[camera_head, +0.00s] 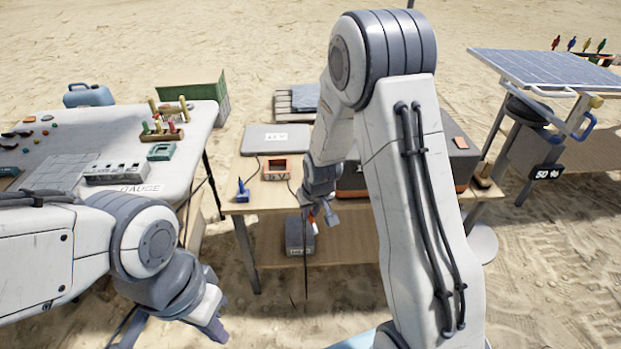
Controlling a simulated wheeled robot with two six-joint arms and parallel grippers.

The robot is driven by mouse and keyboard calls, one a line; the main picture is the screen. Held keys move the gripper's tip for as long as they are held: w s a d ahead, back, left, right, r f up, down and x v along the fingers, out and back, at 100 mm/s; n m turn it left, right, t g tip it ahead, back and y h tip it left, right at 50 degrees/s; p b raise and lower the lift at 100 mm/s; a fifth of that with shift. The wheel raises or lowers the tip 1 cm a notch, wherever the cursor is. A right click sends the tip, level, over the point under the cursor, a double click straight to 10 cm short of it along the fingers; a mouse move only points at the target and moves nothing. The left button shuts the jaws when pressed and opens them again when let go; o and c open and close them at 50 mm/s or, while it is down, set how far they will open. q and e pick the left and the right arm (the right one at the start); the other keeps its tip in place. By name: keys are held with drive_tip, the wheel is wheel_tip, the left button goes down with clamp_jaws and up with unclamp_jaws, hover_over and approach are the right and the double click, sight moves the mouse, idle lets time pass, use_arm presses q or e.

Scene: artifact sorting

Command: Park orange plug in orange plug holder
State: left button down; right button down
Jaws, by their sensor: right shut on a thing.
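My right gripper (320,212) is in front of the wooden table's front edge, below the tabletop level in the picture. It is shut on the orange plug (311,211), of which only a small orange part shows between the fingers. A dark cable hangs down from there. An orange box (276,175) with a pale face stands on the table, left of the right gripper; I cannot tell whether it is the orange plug holder. My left gripper (172,328) is at the bottom left, fingers spread and empty, far from the plug.
The wooden table (262,200) also bears a blue plug-like piece (242,191), a grey laptop-like case (275,138) and a large dark orange-trimmed box (457,150), partly behind my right arm. A white table (60,145) stands left. A grey box (299,237) is below the tabletop.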

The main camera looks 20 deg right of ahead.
drive_tip(key=w+d+f+t+b, duration=0.2)
drive_tip(key=w+t+b, duration=0.6)
drive_tip(key=w+b, duration=0.45)
drive_tip(key=d+r+t+h+b, duration=0.1)
drive_tip(key=r+t+b, duration=0.2)
drive_tip(key=b, duration=0.4)
drive_tip(key=w+d+r+m+t+h+b, duration=0.1)
drive_tip(key=d+r+t+b, duration=0.1)
drive_tip(key=b, duration=0.6)
drive_tip(key=shift+w+d+r+t, duration=0.15)
drive_tip(key=shift+w+r+t, duration=0.15)
drive_tip(key=shift+r+t, duration=0.5)
drive_tip(key=shift+f, duration=0.3)
wheel_tip(320, 180, down, 6)
drive_tip(key=b, duration=0.6)
drive_tip(key=shift+b, duration=0.4)
